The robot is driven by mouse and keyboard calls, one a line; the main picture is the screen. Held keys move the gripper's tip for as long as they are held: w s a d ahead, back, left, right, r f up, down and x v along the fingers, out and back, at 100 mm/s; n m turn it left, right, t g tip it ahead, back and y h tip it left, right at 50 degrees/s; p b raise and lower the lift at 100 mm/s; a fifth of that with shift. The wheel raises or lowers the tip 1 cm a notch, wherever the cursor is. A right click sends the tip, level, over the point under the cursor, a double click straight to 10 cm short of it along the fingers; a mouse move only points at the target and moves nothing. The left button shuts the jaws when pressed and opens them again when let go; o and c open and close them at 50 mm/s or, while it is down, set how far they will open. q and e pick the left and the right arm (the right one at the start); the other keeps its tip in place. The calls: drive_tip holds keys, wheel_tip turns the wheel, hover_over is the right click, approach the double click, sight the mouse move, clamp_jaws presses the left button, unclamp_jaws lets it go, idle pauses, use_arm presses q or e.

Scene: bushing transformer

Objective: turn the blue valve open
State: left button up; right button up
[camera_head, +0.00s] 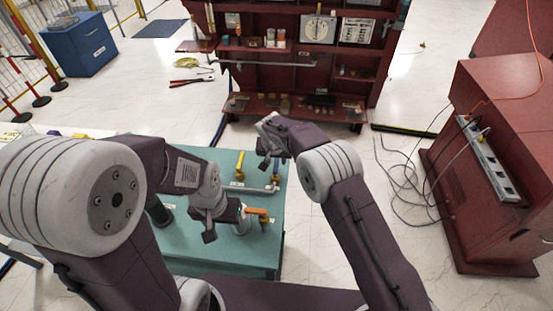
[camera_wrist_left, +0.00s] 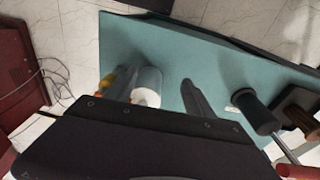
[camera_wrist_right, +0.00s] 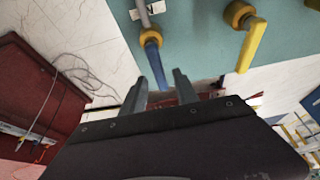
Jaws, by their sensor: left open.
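The blue valve handle (camera_wrist_right: 153,62) hangs from a brass collar on a grey pipe in the right wrist view. My right gripper (camera_wrist_right: 160,86) is open, and the handle's end shows between its two fingertips; I cannot tell whether they touch. My left gripper (camera_head: 226,226) is open beside an orange-handled valve (camera_head: 257,212). In the left wrist view a white pipe part (camera_wrist_left: 148,86) shows between its fingers.
A yellow valve handle (camera_wrist_right: 250,45) stands near the blue one. The teal table (camera_head: 190,250) carries the pipes. A red cabinet (camera_head: 500,180) with loose cables (camera_head: 405,180) stands at the right. A dark red shelf unit (camera_head: 300,75) stands behind, with open floor between.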

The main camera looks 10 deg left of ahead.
sight(275, 170)
drive_tip(key=b+v, duration=0.1)
drive_tip(key=v, duration=0.8)
idle(0.4)
